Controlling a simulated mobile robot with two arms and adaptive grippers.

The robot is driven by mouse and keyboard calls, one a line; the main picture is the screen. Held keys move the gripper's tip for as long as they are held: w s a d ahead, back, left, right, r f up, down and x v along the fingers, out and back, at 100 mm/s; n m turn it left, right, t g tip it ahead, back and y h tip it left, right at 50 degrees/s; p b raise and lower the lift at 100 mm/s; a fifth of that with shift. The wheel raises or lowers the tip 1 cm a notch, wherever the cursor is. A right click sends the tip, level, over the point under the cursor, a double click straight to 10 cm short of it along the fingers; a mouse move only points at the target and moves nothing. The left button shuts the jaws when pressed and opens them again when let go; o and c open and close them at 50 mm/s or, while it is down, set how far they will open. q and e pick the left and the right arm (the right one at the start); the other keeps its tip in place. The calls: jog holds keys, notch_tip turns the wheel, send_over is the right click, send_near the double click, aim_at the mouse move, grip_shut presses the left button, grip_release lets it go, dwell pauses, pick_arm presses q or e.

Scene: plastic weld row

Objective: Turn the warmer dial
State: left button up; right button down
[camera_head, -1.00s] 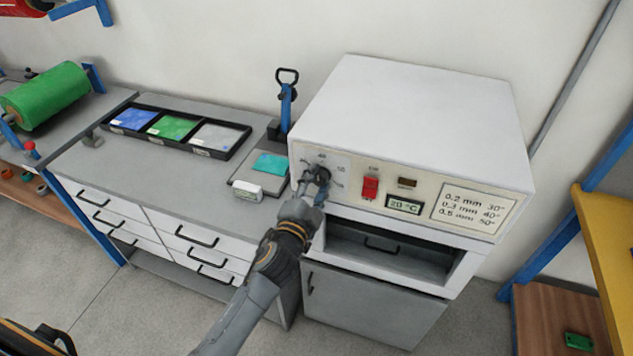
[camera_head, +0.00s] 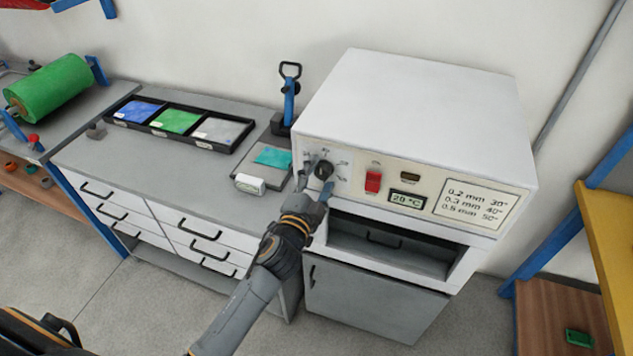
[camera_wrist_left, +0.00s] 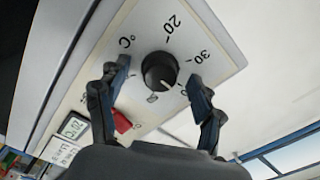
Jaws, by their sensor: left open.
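The warmer (camera_head: 420,110) is a white box with a cream front panel. Its black round dial (camera_head: 324,170) sits at the left of that panel. In the left wrist view the dial (camera_wrist_left: 159,71) lies between the open fingers, on a plate marked °C, 20 and 30. My left gripper (camera_head: 313,186) is open just in front of the dial, one finger to each side. The fingers (camera_wrist_left: 156,95) look apart from the knob in the wrist view. My right gripper does not show.
A red switch (camera_head: 373,182) and a display reading 20 °C (camera_head: 407,201) sit right of the dial. Below is an open slot (camera_head: 395,248). Left is a grey counter (camera_head: 130,165) with a black tray (camera_head: 227,147) of coloured sheets and a small press (camera_head: 289,95).

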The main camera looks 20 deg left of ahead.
pick_arm(q)
jog(key=s, duration=1.2)
jog(key=shift+a, duration=0.2)
jog(key=s+f+n+g+b, duration=0.1)
jog(key=s+f+n+g, duration=0.3)
jog(key=f, duration=1.5)
jog(key=s+f+n+g, duration=0.1)
jog(key=s+f+g, duration=0.45)
jog(key=f, duration=1.35)
jog(key=s+a+f+n+g, duration=0.2)
jog(key=s+f, duration=0.4)
jog(key=s, duration=0.3)
jog(key=s+a+f+n+g+b, duration=0.1)
jog(key=s+a+f+n+g, duration=0.1)
jog(key=s+f, duration=0.5)
jog(key=s+a+f+n+g, duration=0.1)
jog(key=s+f, duration=0.5)
jog(key=s, duration=0.7)
jog(key=shift+s+a+f+n+g+y, duration=0.15)
jog(key=shift+a+n+g+y, duration=0.25)
jog(key=shift+g, duration=0.85)
